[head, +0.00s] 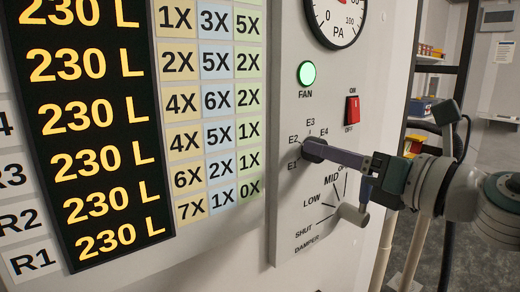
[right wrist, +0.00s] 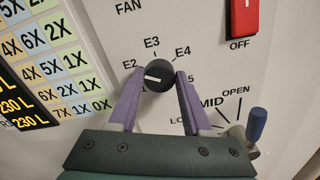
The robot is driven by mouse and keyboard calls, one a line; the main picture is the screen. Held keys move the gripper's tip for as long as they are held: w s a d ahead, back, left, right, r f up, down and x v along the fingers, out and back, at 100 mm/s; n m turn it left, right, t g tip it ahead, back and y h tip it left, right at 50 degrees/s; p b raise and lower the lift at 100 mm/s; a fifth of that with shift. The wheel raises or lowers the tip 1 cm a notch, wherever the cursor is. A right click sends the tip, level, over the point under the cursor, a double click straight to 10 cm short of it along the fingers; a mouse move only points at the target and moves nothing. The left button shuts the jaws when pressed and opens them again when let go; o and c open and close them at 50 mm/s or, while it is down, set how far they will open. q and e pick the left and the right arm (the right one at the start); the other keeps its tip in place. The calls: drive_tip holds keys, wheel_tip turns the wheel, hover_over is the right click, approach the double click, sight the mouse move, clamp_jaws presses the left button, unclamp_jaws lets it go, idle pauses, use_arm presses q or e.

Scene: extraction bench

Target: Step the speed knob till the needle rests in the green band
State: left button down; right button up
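The dark round speed knob (head: 314,150) sits on the panel among the labels E1 to E4. In the right wrist view the knob (right wrist: 158,70) has a white mark pointing left, roughly toward E2. The purple fingers of my right gripper (right wrist: 160,76) lie on both sides of the knob and appear to touch it. In the head view, my right gripper (head: 325,153) reaches it from the right. The PA gauge (head: 335,22) is cut off by the top edge. Its needle's reading and any green band cannot be made out. My left gripper is not in view.
The damper lever (head: 352,214) projects just below my right gripper; its blue end (right wrist: 257,122) is close by on the right. A red switch (head: 352,110) and a lit green FAN lamp (head: 307,74) are above the knob. Shelves (head: 428,60) stand behind on the right.

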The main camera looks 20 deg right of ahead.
clamp_jaws()
